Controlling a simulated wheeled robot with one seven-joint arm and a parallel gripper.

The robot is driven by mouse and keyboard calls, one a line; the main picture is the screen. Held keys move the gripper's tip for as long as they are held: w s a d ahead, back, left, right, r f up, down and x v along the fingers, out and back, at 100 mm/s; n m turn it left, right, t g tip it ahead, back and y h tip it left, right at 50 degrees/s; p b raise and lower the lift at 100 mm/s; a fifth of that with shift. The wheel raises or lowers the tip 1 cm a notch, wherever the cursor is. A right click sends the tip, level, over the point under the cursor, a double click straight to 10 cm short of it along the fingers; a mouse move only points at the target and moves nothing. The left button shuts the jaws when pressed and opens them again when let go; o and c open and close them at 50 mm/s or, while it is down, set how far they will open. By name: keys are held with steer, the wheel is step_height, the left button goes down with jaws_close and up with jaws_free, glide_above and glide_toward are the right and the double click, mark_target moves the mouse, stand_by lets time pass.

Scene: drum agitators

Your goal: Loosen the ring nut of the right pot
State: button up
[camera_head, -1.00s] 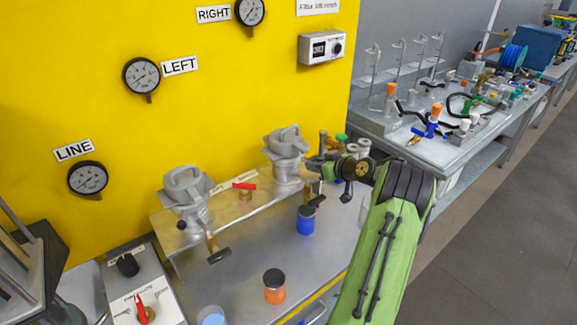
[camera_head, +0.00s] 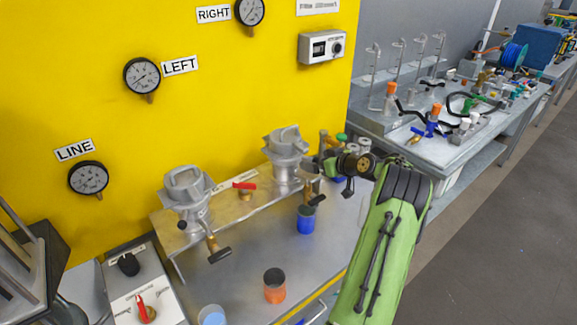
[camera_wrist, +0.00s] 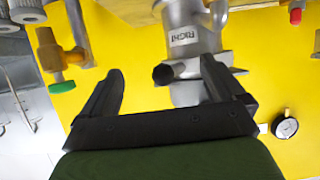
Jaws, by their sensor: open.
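The right pot (camera_head: 287,172) is a grey metal pot on a brass-coloured shelf in front of the yellow panel. Its lugged ring nut (camera_head: 284,140) is at the top. In the wrist view the pot appears upside down with a "RIGHT" label (camera_wrist: 184,36), and the ring nut (camera_wrist: 186,92) is below the label. My gripper (camera_wrist: 163,66) is open.
The left pot (camera_head: 188,205) stands on the same shelf, with a red-handled valve (camera_head: 245,187) between the pots. A brass valve with a green knob (camera_wrist: 61,87) is left of my gripper.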

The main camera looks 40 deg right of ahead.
steer(key=shift+s, duration=0.1)
steer(key=b+v, duration=0.1)
steer(key=v, duration=0.5)
steer(key=shift+s+r+b, duration=0.2)
steer(key=shift+s+b, duration=0.15)
